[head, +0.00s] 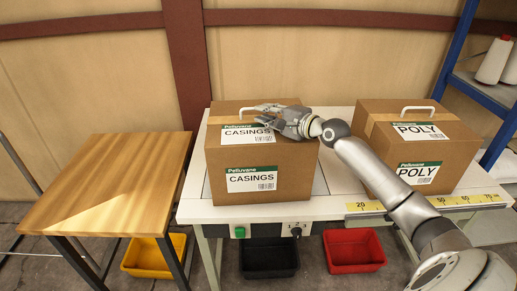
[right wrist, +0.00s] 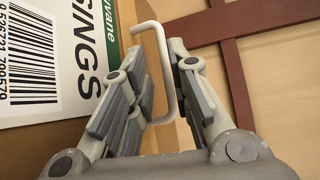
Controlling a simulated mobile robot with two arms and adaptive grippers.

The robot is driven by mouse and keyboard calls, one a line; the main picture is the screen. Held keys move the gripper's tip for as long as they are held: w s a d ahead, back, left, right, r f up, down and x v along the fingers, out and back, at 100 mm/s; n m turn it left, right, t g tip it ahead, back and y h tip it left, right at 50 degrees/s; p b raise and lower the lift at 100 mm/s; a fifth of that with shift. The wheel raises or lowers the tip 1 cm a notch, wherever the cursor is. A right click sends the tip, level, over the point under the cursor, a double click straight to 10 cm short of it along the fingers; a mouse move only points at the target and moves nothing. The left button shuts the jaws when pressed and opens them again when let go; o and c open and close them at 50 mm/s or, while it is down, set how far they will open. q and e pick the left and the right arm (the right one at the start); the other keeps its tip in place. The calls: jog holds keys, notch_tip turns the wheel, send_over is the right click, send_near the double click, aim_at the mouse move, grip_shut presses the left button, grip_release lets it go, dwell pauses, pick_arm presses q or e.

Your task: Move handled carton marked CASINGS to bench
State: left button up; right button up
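The carton marked CASINGS (head: 243,157) is a brown box with white and green labels. It stands upright on the white table (head: 255,213). Its white handle is on top, partly hidden by my gripper in the head view, and shows clearly in the right wrist view (right wrist: 153,75). My right gripper (head: 270,117) is over the carton's top. In the right wrist view its fingers stand apart on either side of the handle, with gaps visible, so it is open around it. The wooden-topped bench (head: 115,180) stands at the left with a bare top. My left gripper is not in view.
A carton marked POLY (head: 420,146), also handled, stands to the right on the white table. A yellow scale strip (head: 430,203) runs along the table's front. Yellow (head: 153,258), black (head: 268,258) and red (head: 353,251) bins sit below. A narrow gap separates bench and table.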

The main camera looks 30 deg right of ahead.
jog(key=shift+w+r, duration=0.15)
jog(key=shift+w, duration=0.15)
jog(key=x, duration=0.1)
jog(key=p+x, duration=0.1)
jog(key=x, duration=0.1)
jog(key=shift+w+d, duration=0.15)
jog(key=shift+d, duration=0.15)
jog(key=shift+w+a, duration=0.2)
jog(key=shift+w, duration=0.4)
grip_shut()
jog(key=shift+f, duration=0.25)
jog(key=shift+d+r, duration=0.1)
jog(key=shift+r, duration=0.25)
